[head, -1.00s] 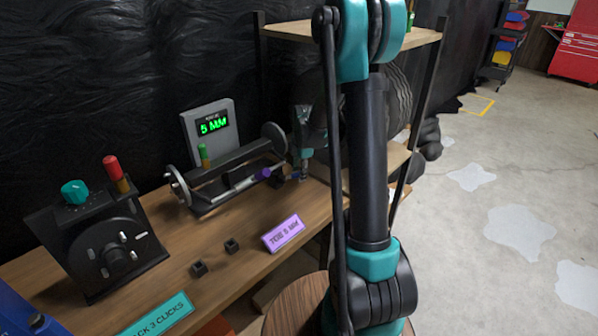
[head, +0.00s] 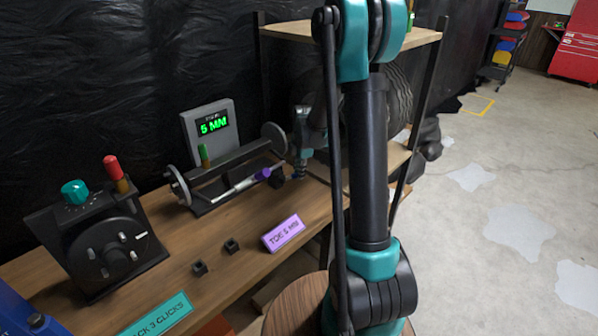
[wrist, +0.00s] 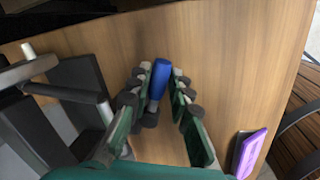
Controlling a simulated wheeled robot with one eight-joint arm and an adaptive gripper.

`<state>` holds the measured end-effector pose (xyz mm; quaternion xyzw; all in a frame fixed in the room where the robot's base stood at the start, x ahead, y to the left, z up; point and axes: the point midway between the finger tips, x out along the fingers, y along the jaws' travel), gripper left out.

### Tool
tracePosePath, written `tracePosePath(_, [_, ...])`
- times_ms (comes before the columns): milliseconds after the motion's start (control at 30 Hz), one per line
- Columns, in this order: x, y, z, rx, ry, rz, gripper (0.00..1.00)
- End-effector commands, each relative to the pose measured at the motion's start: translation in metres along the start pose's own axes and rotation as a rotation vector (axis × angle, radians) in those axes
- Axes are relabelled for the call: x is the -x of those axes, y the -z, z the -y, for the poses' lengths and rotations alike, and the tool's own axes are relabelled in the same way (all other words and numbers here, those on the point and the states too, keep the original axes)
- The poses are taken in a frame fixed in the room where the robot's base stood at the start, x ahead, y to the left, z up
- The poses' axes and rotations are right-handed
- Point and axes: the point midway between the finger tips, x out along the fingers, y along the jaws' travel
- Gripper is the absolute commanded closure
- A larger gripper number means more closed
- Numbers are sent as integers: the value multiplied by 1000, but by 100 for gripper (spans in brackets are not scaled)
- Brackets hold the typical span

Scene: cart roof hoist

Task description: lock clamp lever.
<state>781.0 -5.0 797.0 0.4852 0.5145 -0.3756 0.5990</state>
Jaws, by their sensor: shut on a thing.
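The clamp lever, which I take to be the blue handle (wrist: 161,78), stands between my fingers in the wrist view. A dark pivot shows at its lower end. My gripper (wrist: 160,86) is shut on this handle, with dark finger pads on both sides. In the head view my gripper (head: 301,168) is small, at the right end of the dark fixture (head: 228,174) on the bench. My arm hides part of this area. Whether the lever is locked cannot be told.
A grey display (head: 211,128) reading 5 MM stands behind the fixture. A purple sign (head: 283,233) and a black dial box (head: 106,246) are on the wooden bench (head: 215,283). Bare wood lies right of my gripper.

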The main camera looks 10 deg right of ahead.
Motion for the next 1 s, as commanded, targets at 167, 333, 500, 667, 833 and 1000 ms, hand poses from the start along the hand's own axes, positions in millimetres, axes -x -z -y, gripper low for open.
tracePosePath(167, [1,0,5,-73,0,16,100])
tracePosePath(333, [3,2,13,-196,-1,40,100])
tracePosePath(500, [5,6,23,-350,-1,71,100])
tracePosePath(667, [7,11,32,-499,0,101,100])
tracePosePath(833, [8,18,40,-657,0,132,100])
tracePosePath(1000, [10,26,47,-811,0,163,100])
